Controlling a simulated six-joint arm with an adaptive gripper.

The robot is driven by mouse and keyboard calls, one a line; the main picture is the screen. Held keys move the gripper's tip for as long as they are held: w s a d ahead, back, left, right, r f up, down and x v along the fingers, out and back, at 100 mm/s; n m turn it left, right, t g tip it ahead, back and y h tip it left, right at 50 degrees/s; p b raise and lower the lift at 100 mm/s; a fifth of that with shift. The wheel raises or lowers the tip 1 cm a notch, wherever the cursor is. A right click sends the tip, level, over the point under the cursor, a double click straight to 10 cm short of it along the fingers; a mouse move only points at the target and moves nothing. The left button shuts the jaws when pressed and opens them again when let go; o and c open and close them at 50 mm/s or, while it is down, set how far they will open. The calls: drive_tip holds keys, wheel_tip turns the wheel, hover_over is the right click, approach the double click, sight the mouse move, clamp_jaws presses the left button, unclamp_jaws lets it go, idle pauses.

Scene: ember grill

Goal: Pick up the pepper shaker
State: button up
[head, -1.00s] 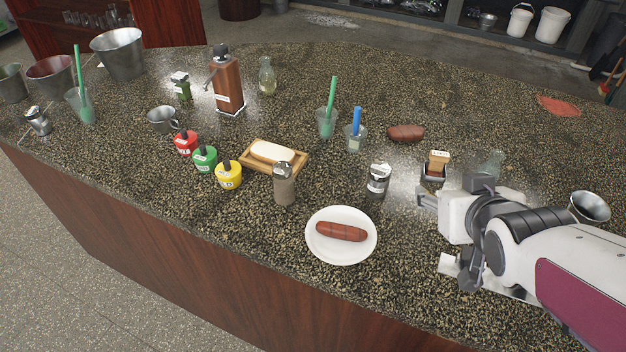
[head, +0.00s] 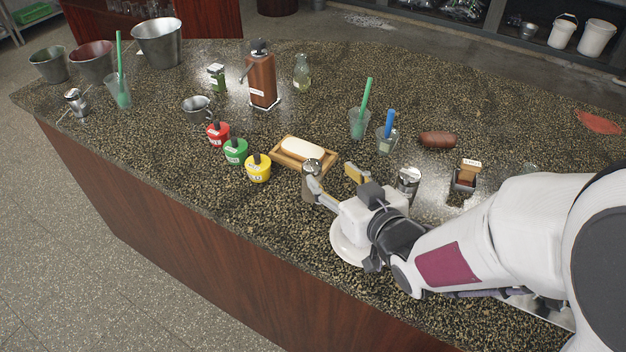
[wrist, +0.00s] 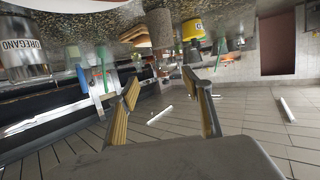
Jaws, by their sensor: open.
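A shaker with a metal lid and grey-brown contents, which looks like the pepper shaker (head: 308,188), stands upright on the counter in front of the soap tray. I cannot read a label on it. One finger of my gripper (head: 333,181) hides part of it in the head view. My gripper is open and empty, close to its right side; contact cannot be told. In the wrist view the scene is upside down: the shaker (wrist: 160,28) shows near the top, beyond the gap between my open fingers (wrist: 160,84).
Beside the shaker are a yellow pot (head: 258,169) and a wooden tray (head: 327,168) with a pale bar. A white plate (head: 343,250) lies under my gripper, partly hidden. The oregano jar (wrist: 25,50) stands close by. The counter left of the yellow pot's front is clear.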

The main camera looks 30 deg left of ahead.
sight(316, 169)
drive_tip(key=shift+s+a+f, duration=0.1)
drive_tip(key=shift+s+a, duration=0.15)
drive_tip(key=shift+a, duration=0.1)
drive_tip(key=shift+x, duration=1.3)
drive_tip(key=shift+a, duration=0.1)
drive_tip(key=shift+s+x, duration=0.2)
drive_tip(key=shift+x, duration=2.3)
drive_tip(key=shift+a, duration=0.15)
clamp_jaws()
